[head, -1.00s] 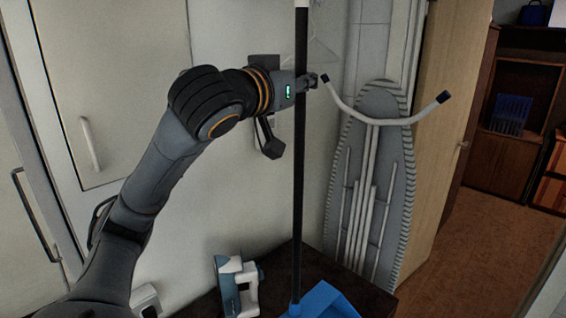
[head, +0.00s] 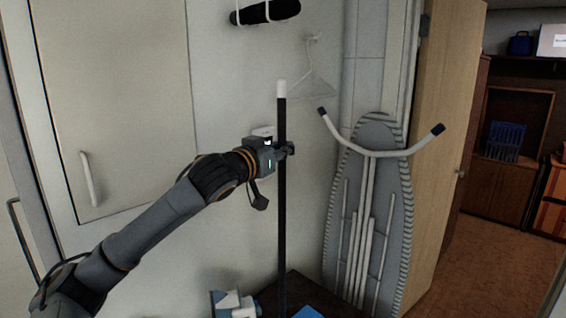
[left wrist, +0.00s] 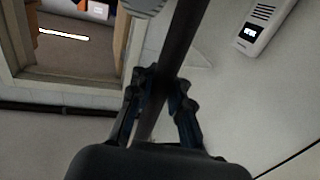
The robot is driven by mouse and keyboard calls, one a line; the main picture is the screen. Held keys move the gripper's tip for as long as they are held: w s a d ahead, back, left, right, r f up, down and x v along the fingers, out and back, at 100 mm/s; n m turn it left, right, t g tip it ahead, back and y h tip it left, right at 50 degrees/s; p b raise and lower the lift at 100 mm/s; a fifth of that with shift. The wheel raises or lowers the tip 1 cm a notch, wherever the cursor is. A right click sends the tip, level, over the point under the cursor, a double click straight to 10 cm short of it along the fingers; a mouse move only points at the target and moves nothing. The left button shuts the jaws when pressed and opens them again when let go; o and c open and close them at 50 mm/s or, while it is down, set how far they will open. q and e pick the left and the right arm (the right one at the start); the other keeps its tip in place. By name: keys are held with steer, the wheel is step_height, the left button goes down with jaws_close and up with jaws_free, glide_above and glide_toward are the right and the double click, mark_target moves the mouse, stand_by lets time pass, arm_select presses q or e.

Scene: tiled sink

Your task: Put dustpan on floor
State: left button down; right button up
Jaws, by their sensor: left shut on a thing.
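The dustpan has a long, dark upright handle (head: 283,200) with a white top end. A bit of its blue pan (head: 308,312) shows at the bottom edge of the head view, above or on a dark surface; I cannot tell if it touches. My left gripper (head: 287,150) is shut on the handle a little below its top. In the left wrist view the handle (left wrist: 183,35) runs between the two fingers of the left gripper (left wrist: 163,95). My right gripper is not in view.
An ironing board (head: 372,200) leans behind, right of the handle. A blue and white iron (head: 232,303) stands on the dark surface (head: 300,284), left of the handle. A hanger (head: 312,80) hangs on the wall. Brown floor (head: 480,262) lies clear through the doorway at right.

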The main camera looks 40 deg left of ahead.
mark_target(283, 163)
arm_select(q)
steer(key=shift+w+a+f+p, duration=0.15)
steer(key=shift+f+p, duration=0.3)
steer(key=shift+f, duration=1.3)
steer(key=c, duration=1.8)
jaws_free()
steer(key=shift+f, duration=0.2)
steer(key=o, duration=0.5)
steer(key=shift+o, duration=0.2)
steer(key=shift+r, duration=0.1)
